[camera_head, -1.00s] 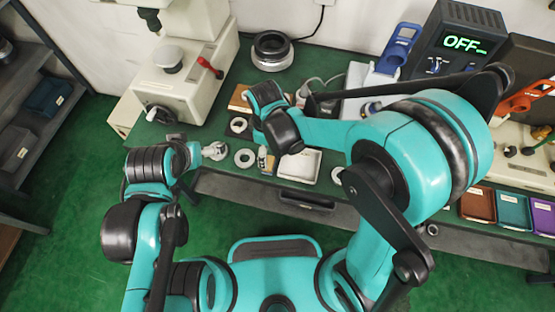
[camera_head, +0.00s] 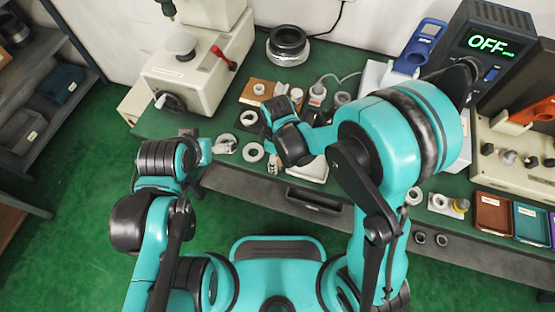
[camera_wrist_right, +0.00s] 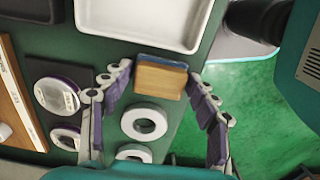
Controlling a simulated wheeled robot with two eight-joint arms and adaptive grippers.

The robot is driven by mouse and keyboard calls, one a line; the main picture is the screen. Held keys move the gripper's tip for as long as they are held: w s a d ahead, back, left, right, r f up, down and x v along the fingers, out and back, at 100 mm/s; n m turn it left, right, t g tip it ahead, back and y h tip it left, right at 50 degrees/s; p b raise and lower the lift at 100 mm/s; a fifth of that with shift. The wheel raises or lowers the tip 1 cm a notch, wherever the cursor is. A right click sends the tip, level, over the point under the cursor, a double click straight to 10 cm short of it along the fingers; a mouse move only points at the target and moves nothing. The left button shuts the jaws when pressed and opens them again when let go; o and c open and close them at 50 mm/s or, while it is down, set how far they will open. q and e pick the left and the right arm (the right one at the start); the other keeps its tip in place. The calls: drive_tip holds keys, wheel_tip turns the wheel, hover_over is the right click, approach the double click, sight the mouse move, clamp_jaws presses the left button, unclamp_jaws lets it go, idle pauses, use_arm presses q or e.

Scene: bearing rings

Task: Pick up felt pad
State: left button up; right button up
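A small tan block with a blue layer along one edge, which looks like the felt pad (camera_wrist_right: 160,78), lies on the green bench in the right wrist view. It is beside a white tray (camera_wrist_right: 190,47). My right gripper (camera_wrist_right: 163,105) is open, with its purple-padded fingers spread to either side of the block; I see no finger touching it. In the head view, my right wrist hides most of this spot. My left gripper (camera_head: 206,150) is over the bench's front left part, and its fingers are too small to read.
White rings (camera_wrist_right: 144,122) lie near the block, close to my right fingers. Round parts on a dark mat (camera_wrist_right: 45,85) and a wooden board (camera_wrist_right: 14,95) are to the left. A cream machine (camera_head: 195,65) stands at the back left. Coloured bins (camera_head: 492,212) are at the right.

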drive_tip(key=c, duration=0.7)
drive_tip(key=shift+r, duration=0.55)
drive_tip(key=r, duration=0.1)
drive_tip(key=r+p, duration=0.2)
drive_tip(key=r, duration=0.1)
drive_tip(key=shift+s+d, duration=0.3)
drive_tip(key=shift+s, duration=0.05)
drive_tip(key=s+d+r+p, duration=0.1)
drive_tip(key=s+d+r, duration=0.1)
drive_tip(key=s+d+r+p, duration=0.1)
drive_tip(key=s+d+r, duration=0.1)
drive_tip(key=s, duration=0.1)
drive_tip(key=s+d+r+p, duration=0.2)
drive_tip(key=s+d, duration=0.1)
